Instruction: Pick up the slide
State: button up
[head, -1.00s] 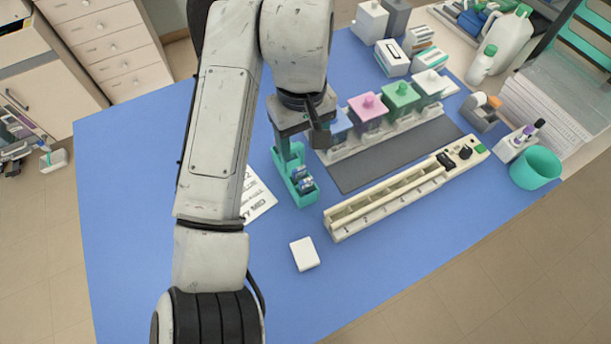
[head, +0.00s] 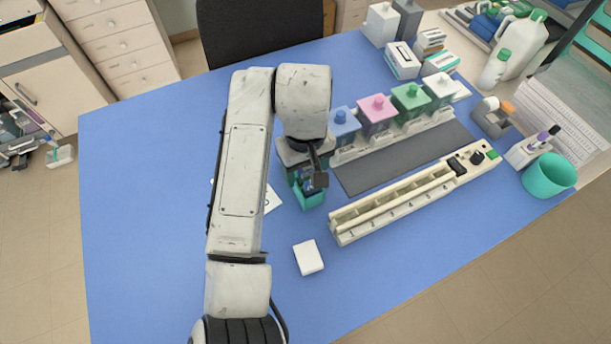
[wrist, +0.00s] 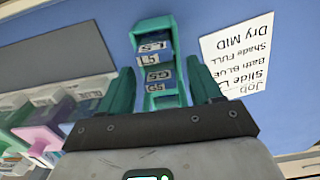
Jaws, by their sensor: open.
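A teal slide rack (head: 312,200) stands upright on the blue table, mostly hidden by my arm in the head view. In the wrist view the rack (wrist: 155,24) holds several slides with blue-and-white end labels. The labels look like L5 on the far slide (wrist: 154,46), another L-marked slide (wrist: 148,58), and G5 on two nearer slides (wrist: 158,75). My gripper (wrist: 162,80) is open, its teal fingers on either side of the rack's near part. No slide is visibly clamped. Whether the fingers touch the rack is unclear.
A job card (wrist: 238,58) lies beside the rack, reading Bath BLUE, Shade FULL, Dry MID. Lidded staining jars (head: 377,112) stand in a row by a grey mat (head: 400,158). A long cream numbered tray (head: 400,205) and a white block (head: 308,257) are nearer. The table's left side is clear.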

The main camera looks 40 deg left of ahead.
jog(key=c, duration=1.1)
jog(key=shift+c, duration=0.2)
jog(key=shift+r, duration=0.15)
